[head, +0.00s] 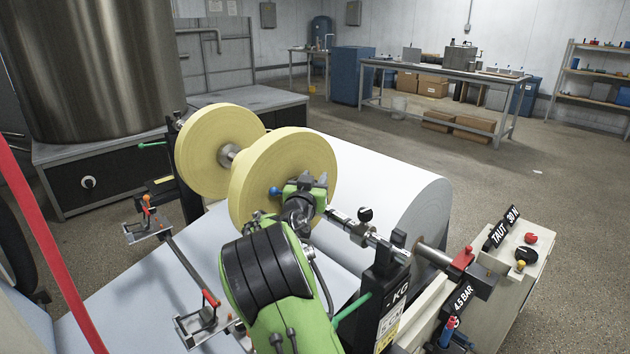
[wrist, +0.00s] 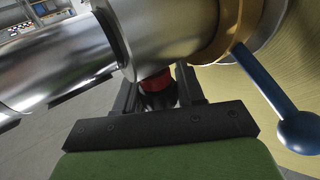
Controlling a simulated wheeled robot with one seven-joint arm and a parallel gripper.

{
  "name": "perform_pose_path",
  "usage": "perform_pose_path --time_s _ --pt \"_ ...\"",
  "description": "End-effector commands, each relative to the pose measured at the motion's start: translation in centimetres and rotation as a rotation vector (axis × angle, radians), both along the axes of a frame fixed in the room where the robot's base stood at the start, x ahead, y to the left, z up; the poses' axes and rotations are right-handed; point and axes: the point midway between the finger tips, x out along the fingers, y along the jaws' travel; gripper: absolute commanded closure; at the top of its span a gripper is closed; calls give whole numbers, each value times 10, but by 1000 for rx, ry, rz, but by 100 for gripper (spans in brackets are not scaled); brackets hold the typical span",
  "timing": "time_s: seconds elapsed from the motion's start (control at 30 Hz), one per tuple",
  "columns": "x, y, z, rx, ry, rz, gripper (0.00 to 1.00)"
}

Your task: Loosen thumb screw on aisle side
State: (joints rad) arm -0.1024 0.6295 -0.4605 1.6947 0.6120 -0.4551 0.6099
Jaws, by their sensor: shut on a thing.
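In the wrist view the two dark fingers of my gripper (wrist: 158,92) stand on either side of a thumb screw with a red band (wrist: 155,80) and a dark knob. It sits under a shiny metal collar (wrist: 166,38) on the shaft (wrist: 58,62). The gripper is shut on the screw; the fingers partly hide the knob. In the head view my gripper (head: 308,183) is at the shaft, beside the near yellow roll (head: 283,165). The screw is hidden there behind the gripper and arm.
A blue ball-ended lever (wrist: 275,105) juts close right of the fingers. A second yellow roll (head: 212,145) is on the shaft's far side. A black knob (head: 365,214) stands on the shaft nearer the black KG post (head: 384,290). A control box (head: 520,255) is at right.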

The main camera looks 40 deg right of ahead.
Motion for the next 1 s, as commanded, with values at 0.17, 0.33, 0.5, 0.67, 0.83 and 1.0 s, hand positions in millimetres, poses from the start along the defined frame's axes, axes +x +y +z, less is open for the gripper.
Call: perform_pose_path --time_s 0.17,0.33,0.5,0.67,0.83,1.0 --pt "0 0 2 2 -4 145 92" --pt "1 1 3 0 -3 286 92" --pt "3 3 2 -3 -3 409 92" --pt "4 5 0 -4 -2 501 92" --pt "5 8 0 -4 -2 567 92" --pt "6 9 1 -4 -2 599 92"
